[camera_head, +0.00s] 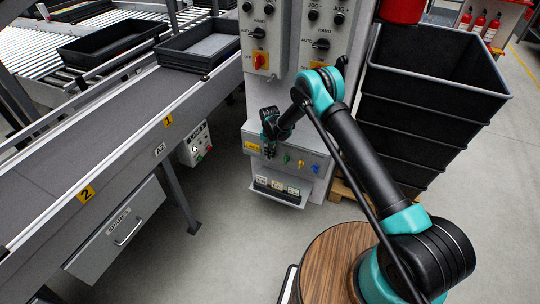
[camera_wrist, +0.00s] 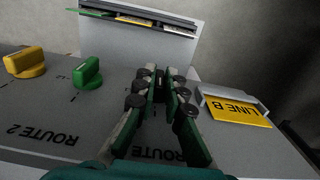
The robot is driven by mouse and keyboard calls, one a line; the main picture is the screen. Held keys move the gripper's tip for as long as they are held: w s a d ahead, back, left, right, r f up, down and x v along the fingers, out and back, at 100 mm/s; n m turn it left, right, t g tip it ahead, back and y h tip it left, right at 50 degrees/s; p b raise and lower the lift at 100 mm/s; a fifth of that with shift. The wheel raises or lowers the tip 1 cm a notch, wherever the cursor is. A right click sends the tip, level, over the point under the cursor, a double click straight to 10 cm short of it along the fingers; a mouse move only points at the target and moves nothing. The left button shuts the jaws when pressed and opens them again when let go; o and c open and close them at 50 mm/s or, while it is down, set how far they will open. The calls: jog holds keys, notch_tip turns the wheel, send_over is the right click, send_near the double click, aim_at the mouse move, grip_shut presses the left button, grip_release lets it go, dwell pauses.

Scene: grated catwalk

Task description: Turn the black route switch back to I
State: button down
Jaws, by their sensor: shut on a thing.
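My gripper (camera_head: 268,151) is at the left end of the grey switch panel (camera_head: 275,167), beside the yellow LINE B label (camera_head: 252,147). In the wrist view my gripper (camera_wrist: 160,82) points down at the panel, with its fingers closed around a dark thing over the upside-down ROUTE lettering. This fits the black route switch, which the fingers almost fully hide. I cannot read which way it points. A green switch (camera_wrist: 87,73) and a yellow switch (camera_wrist: 25,62) stand to its left in the wrist view.
A blue switch (camera_head: 316,168) is at the panel's right end. A card tray (camera_head: 278,190) sticks out below. Cabinets with AUTO/HAND knobs (camera_head: 258,33) rise above. A conveyor (camera_head: 110,125) is at left, stacked black crates (camera_head: 425,95) at right. The grey floor is open.

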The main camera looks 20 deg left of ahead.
jog(key=c, duration=1.6)
grip_release()
notch_tip(320, 180, up, 12)
